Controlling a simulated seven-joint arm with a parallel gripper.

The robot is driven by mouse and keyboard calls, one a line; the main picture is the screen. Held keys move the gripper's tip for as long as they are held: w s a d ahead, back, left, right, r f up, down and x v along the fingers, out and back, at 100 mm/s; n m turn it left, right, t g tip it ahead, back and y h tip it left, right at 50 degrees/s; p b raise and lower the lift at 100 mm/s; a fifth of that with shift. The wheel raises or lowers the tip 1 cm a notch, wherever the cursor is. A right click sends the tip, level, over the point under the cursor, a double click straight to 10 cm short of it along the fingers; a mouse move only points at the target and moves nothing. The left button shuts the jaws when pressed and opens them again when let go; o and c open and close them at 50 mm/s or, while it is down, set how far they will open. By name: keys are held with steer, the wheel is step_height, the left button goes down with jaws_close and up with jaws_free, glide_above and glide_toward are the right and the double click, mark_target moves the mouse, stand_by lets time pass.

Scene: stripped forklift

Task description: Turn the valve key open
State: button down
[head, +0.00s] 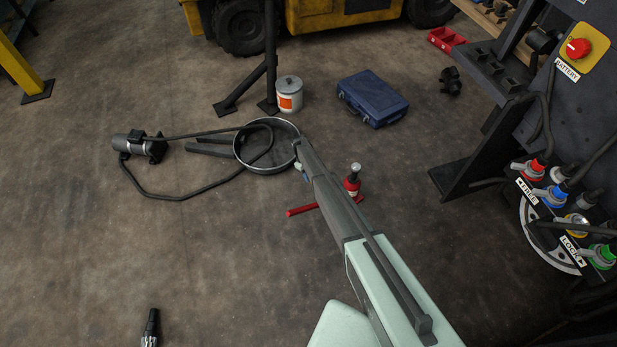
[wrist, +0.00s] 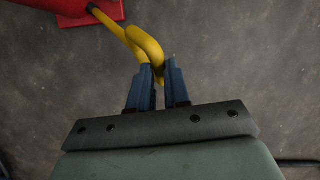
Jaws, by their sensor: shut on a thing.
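In the wrist view, my gripper (wrist: 158,76) has its two blue fingers close together, shut on the end of a yellow bent rod, the valve key (wrist: 148,44). The key runs up and left to a red body with a flat red base (wrist: 96,14), cut off by the picture's top edge. In the head view, a red bottle-shaped jack (head: 352,186) stands on the floor, partly behind my arm. The yellow key and my fingertips cannot be made out there. How far the key is turned cannot be told.
A round metal pan (head: 268,166) and a black hose with a motor (head: 140,146) lie left of my arm. A white bucket (head: 289,95) and a blue case (head: 372,98) stand farther back. A dark panel with coloured valves (head: 550,195) stands right. The left floor is mostly clear.

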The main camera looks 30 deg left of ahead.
stand_by(0.5)
steer(key=c, duration=1.1)
jaws_free()
steer(key=v, duration=1.3)
steer(key=shift+w+r, duration=0.2)
steer(key=shift+r, duration=0.15)
steer(key=shift+a, duration=0.15)
step_height(320, 180, up, 15)
